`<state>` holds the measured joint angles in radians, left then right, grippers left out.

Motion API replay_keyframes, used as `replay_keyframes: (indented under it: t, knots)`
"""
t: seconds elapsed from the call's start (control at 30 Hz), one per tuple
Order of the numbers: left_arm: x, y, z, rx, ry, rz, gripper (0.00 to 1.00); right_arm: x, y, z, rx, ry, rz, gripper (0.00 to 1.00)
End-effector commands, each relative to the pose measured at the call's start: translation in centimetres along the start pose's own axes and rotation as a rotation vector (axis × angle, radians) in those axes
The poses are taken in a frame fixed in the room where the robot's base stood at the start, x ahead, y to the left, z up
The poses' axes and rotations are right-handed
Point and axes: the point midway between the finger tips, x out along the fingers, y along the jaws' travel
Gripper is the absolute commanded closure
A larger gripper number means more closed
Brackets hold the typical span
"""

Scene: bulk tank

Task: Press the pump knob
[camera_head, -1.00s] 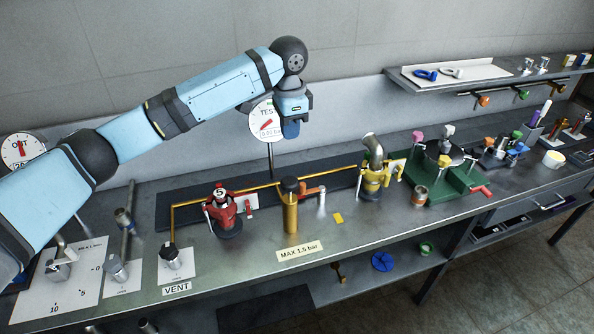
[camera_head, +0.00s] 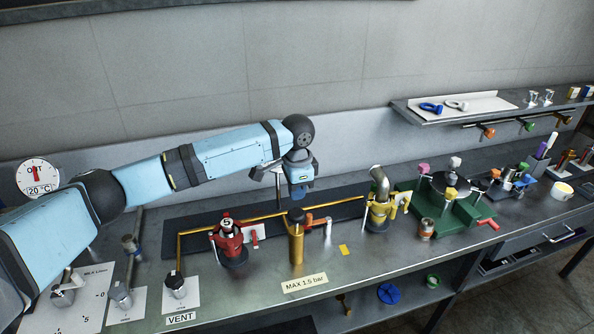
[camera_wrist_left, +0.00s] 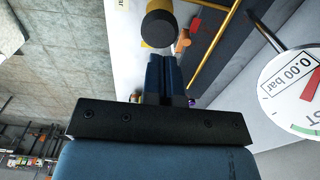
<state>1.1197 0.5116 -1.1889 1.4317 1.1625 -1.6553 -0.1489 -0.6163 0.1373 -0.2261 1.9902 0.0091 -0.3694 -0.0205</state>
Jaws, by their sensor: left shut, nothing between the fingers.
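The pump is an upright gold cylinder (camera_head: 297,247) on the bench, with a dark round knob (camera_head: 297,216) on top. The knob also shows at the top of the left wrist view (camera_wrist_left: 159,25), just beyond the fingertips. My left gripper (camera_head: 298,193) points down just above the knob in the head view. Its blue fingers (camera_wrist_left: 164,62) are shut together and empty in the left wrist view. A small gap seems to remain between fingertips and knob; contact cannot be made out. My right gripper is in neither view.
A gold pipe runs behind the pump. A round gauge (camera_wrist_left: 297,90) reads 0.00 bar in the wrist view. A MAX 1.5 bar label (camera_head: 304,283) lies in front.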

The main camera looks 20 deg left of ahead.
Motion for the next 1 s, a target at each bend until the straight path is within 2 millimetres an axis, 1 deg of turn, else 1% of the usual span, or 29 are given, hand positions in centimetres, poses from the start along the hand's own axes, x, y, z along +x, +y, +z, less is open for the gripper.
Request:
replay_keyframes:
  t: [0.03, 0.1, 0.2, 0.3, 0.43, 0.77, 0.87, 1.0]
  knots:
    - [0.9, 0.0, 0.0, -0.001, -0.002, 0.001, 1.00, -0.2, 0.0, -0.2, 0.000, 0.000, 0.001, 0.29]
    - [2.0, 0.0, 0.0, 0.000, -0.001, 0.001, 1.00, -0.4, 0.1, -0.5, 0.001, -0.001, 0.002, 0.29]
    - [3.4, 0.0, 0.0, 0.001, -0.001, 0.001, 1.00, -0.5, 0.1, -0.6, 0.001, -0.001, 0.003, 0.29]
    - [4.3, 0.0, 0.0, 0.001, 0.000, 0.001, 1.00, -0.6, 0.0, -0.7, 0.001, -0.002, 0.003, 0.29]
    - [4.8, 0.0, 0.0, 0.001, 0.000, 0.000, 1.00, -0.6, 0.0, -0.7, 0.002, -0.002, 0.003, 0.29]
    - [5.0, 0.0, 0.0, 0.001, 0.001, 0.000, 1.00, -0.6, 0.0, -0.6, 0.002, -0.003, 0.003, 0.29]
    - [5.8, 0.1, 0.0, 0.000, 0.000, 0.001, 1.00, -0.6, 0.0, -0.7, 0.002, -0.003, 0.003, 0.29]
    - [7.9, 0.1, 0.0, 0.000, 0.000, 0.003, 1.00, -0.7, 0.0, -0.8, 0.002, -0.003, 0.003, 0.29]
